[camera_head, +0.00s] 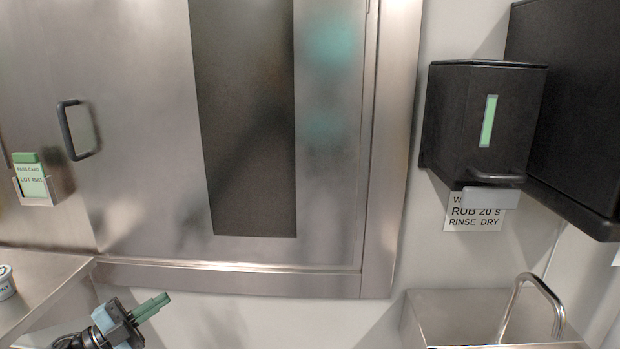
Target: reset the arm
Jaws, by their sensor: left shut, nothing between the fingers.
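My left gripper (160,301) is at the lower left of the head view, with its green fingers together and pointing up to the right. Nothing shows between the fingers. It is in front of the white wall, below the steel door frame and just right of the steel counter (38,280). Most of the left arm is outside the picture. My right gripper does not show.
A steel door (145,130) with a dark panel and handle (77,131) fills the middle. A card holder (42,186) is at left; a small container (5,284) stands on the counter. A black dispenser (460,120) hangs above a steel sink (450,312) at right.

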